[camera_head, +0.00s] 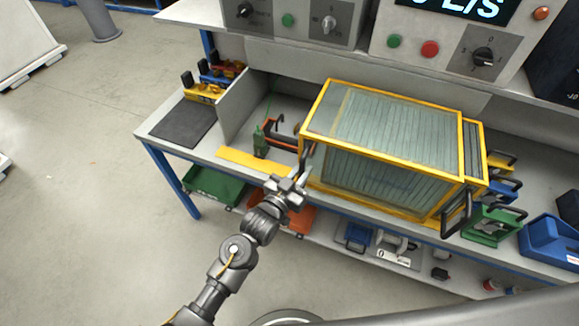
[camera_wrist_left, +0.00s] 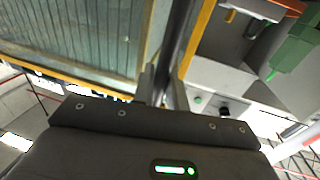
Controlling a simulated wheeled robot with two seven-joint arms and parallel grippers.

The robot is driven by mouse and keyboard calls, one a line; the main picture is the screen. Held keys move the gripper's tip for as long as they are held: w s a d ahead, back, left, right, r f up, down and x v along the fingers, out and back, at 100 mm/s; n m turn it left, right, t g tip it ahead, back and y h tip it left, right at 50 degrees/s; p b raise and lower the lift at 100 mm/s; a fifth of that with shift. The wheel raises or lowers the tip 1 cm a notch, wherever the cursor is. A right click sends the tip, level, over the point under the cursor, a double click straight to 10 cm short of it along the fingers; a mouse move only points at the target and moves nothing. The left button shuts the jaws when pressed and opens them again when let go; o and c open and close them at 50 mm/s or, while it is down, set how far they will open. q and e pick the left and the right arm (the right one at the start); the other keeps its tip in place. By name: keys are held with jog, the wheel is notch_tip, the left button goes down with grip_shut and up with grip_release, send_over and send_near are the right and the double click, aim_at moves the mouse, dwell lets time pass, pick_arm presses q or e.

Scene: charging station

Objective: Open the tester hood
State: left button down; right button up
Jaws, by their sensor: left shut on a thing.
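The tester hood (camera_head: 400,128) is a box of clear ribbed panels in a yellow frame, on the workbench at the centre right. It looks down over the bench, and its inside is hard to make out. A dark handle (camera_head: 307,160) is on its left side and another dark handle (camera_head: 457,212) is at its right front. My left gripper (camera_head: 298,181) is shut on the left handle. In the left wrist view the dark handle bar (camera_wrist_left: 177,45) runs between the fingers (camera_wrist_left: 163,88), with a hood panel (camera_wrist_left: 85,35) beside it. My right gripper is not in view.
A green fixture (camera_head: 260,142) and a red-orange clamp (camera_head: 284,130) stand left of the hood. A control panel (camera_head: 462,35) with buttons and a knob rises behind it. Green, blue and yellow tools (camera_head: 493,222) crowd its right.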

pick_arm(q)
jog(key=shift+s+d, duration=0.1)
jog(key=shift+d, duration=0.05)
jog(key=c, duration=1.5)
grip_release()
jog(key=shift+s+a+f, duration=0.1)
jog(key=shift+s+a, duration=0.1)
jog(key=b+v, duration=0.2)
jog(key=v, duration=0.8)
jog(key=shift+s+a, duration=0.1)
jog(key=shift+s, duration=0.05)
